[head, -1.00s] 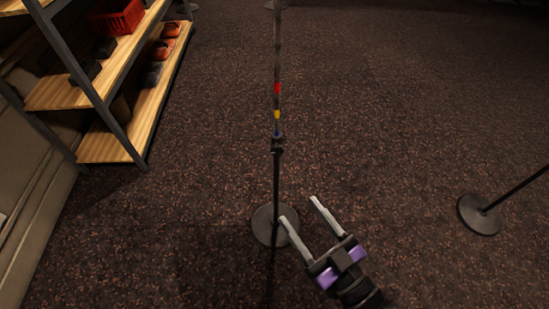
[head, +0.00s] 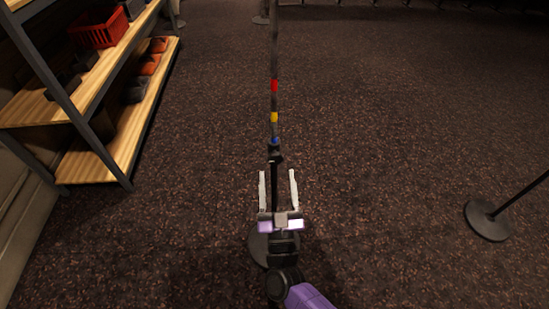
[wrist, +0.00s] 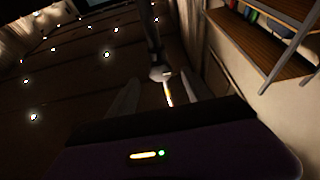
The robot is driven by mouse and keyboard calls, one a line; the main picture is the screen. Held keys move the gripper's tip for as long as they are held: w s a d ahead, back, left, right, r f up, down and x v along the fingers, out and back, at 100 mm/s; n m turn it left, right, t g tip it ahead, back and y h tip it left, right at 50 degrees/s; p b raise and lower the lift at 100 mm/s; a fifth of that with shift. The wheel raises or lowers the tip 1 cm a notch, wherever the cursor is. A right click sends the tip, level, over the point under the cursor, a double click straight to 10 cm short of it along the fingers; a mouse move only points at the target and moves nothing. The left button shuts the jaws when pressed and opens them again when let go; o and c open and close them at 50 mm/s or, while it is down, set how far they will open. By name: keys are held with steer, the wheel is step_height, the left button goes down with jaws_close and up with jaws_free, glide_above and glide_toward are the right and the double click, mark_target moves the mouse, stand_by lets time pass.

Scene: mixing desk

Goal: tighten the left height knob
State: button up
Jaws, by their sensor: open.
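A thin upright stand pole (head: 274,60) with red, yellow and blue bands rises in the middle of the head view. Its dark height collar (head: 275,153) sits just below the blue band; the knob's own shape is too small to make out. The round base (head: 258,245) is partly hidden behind my gripper. My gripper (head: 277,172) is open and empty, its two pale fingers pointing up the picture on either side of the pole, just below the collar. The wrist view is dark; a greyish fitting (wrist: 160,73) on a pole shows between the blurred fingers.
A second stand's round base (head: 487,220) with a slanting pole is at the right. A shelf unit (head: 110,160) with a red basket (head: 98,28) stands at the left. Carpet between them is clear. Another base (head: 261,19) is far back.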

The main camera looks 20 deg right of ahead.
mark_target(276, 162)
steer(key=shift+b+x, duration=0.55)
steer(key=shift+x, duration=2.6)
